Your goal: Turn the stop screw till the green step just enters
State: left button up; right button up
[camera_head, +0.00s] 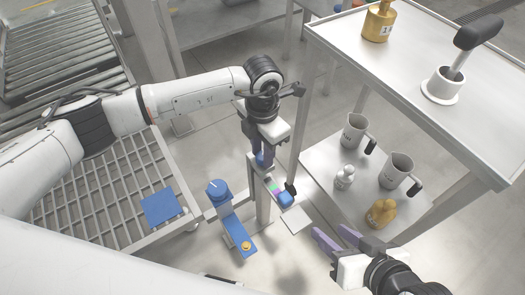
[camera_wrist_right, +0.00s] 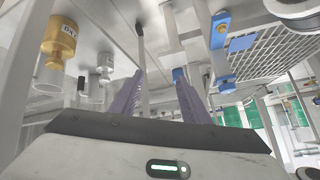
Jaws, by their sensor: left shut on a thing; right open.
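My left gripper (camera_head: 262,158) points down and is shut on a small blue knob (camera_head: 260,162), which appears to be the stop screw's head; the fingers hide most of it. Just below it, a narrow rail device carries a small green step (camera_head: 273,187) beside a pinkish band. Whether the green step has entered is too small to tell. My right gripper (camera_head: 336,236) is open and empty, right of and nearer than the device. Its purple fingers stand apart in the right wrist view (camera_wrist_right: 160,75).
A blue bracket (camera_head: 235,232) with a round knob and a yellow button stands left of the device. A grated table (camera_head: 100,190) with a blue pad is at left.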

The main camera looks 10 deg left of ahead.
aim_at(262, 156)
pick_arm(q)
jog(key=o, duration=0.9)
jog(key=shift+c, duration=0.2)
jog(key=shift+o, duration=0.9)
pick_arm(e)
jog(key=shift+s+f, duration=0.1)
jog(key=shift+f, duration=0.05)
pick_arm(q)
notch_tip(262, 156, up, 10)
jog(key=p, duration=0.3)
jog(key=shift+r, duration=0.2)
pick_arm(e)
jog(key=shift+s+d+m+h, duration=0.2)
jog(key=shift+d+m+h, duration=0.15)
jog(key=shift+d, duration=0.55)
